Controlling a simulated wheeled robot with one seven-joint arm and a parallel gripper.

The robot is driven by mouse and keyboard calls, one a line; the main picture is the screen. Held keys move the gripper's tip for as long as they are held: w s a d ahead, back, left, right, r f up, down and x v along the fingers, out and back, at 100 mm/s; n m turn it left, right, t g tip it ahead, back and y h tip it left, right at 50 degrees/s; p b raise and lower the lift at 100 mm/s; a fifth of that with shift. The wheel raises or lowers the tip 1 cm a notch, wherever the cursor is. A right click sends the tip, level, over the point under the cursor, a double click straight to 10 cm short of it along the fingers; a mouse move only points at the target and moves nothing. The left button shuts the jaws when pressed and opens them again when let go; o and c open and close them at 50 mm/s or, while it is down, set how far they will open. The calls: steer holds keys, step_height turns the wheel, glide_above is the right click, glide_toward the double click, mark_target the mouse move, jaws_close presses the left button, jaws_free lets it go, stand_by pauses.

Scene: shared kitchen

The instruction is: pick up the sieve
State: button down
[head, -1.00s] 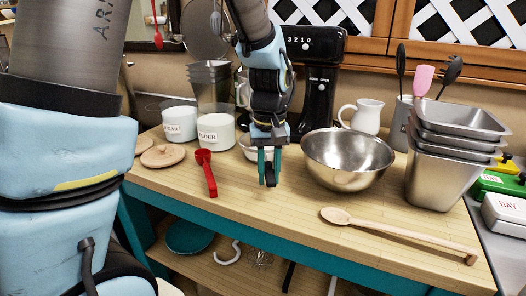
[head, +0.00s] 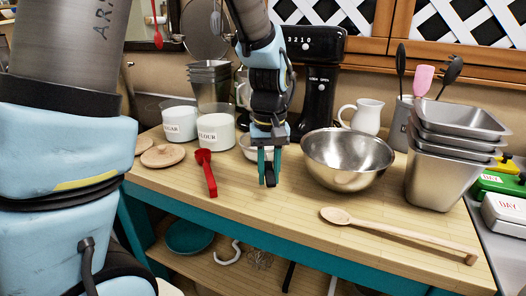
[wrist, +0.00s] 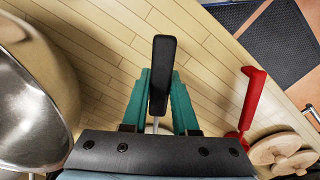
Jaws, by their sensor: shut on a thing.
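My gripper (head: 269,165) is low over the wooden counter, with its teal fingers pointing down. In the wrist view my gripper (wrist: 160,92) is shut on the black handle of the sieve (wrist: 161,72). A thin metal rod runs from the handle back between the fingers. In the head view the dark end of the sieve's handle (head: 271,178) shows between the fingertips. A pale round rim shows behind the gripper, partly covered; I cannot tell if it is the sieve's bowl. I cannot tell whether the sieve touches the counter.
A large metal bowl (head: 347,158) stands close to the right of the gripper. A red scoop (head: 207,172) lies to the left, near the flour (head: 216,134) and sugar (head: 180,124) jars. A black machine (head: 316,80) stands behind. A wooden spoon (head: 400,237) lies front right. The counter's front middle is clear.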

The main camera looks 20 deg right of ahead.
steer(key=shift+r, duration=0.1)
stand_by(0.4)
step_height(320, 180, up, 10)
steer(key=shift+f+b, duration=0.1)
steer(key=shift+b, duration=0.55)
